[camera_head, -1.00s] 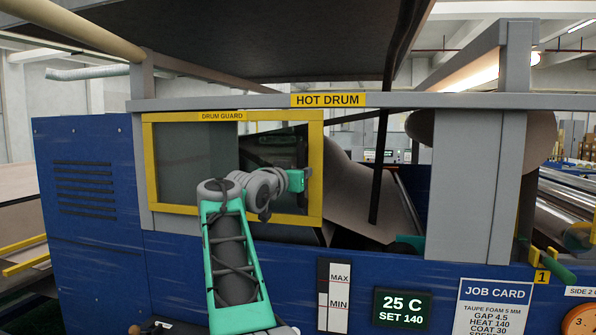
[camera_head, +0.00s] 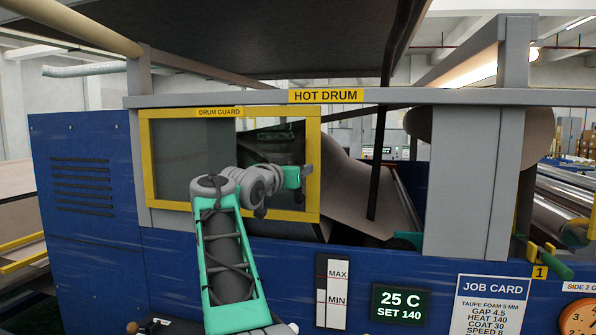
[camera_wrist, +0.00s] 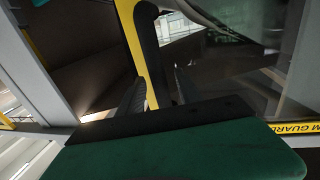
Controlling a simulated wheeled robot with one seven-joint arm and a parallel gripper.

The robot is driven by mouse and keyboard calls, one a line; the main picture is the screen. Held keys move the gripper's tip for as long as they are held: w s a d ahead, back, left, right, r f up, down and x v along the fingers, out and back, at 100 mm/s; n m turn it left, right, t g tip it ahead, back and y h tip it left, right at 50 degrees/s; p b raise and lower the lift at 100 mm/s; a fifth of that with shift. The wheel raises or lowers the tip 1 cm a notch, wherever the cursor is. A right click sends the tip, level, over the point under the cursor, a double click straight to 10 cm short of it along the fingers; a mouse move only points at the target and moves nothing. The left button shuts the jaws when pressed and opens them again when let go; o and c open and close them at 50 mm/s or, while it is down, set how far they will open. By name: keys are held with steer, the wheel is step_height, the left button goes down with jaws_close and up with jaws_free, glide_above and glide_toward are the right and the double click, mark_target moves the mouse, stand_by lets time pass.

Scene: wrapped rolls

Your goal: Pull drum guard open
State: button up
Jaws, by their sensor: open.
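The drum guard (camera_head: 313,140) is a yellow frame with a see-through panel, labelled DRUM GUARD, on the blue machine in the head view. It stands upright at the left of the hot drum bay. My gripper (camera_head: 306,174) is at the guard's right upright, in front of the frame. In the wrist view, my open gripper (camera_wrist: 158,88) has its two dark fingers apart, with the yellow upright (camera_wrist: 132,45) and a black handle-like bar (camera_wrist: 150,45) beyond and between them. I cannot tell whether the fingers touch the bar. My wrist hides part of the guard's panel.
Right of the guard, the bay is open and shows a brown sheet (camera_head: 350,190) and a dark slanting bar (camera_head: 382,150). A grey post (camera_head: 465,185) stands further right. A grey beam with the HOT DRUM sign (camera_head: 326,96) runs above. The blue machine front (camera_head: 85,215) lies below and left.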

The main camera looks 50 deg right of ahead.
steer(key=b+v, duration=0.2)
steer(key=v, duration=0.5)
steer(key=shift+a, duration=0.1)
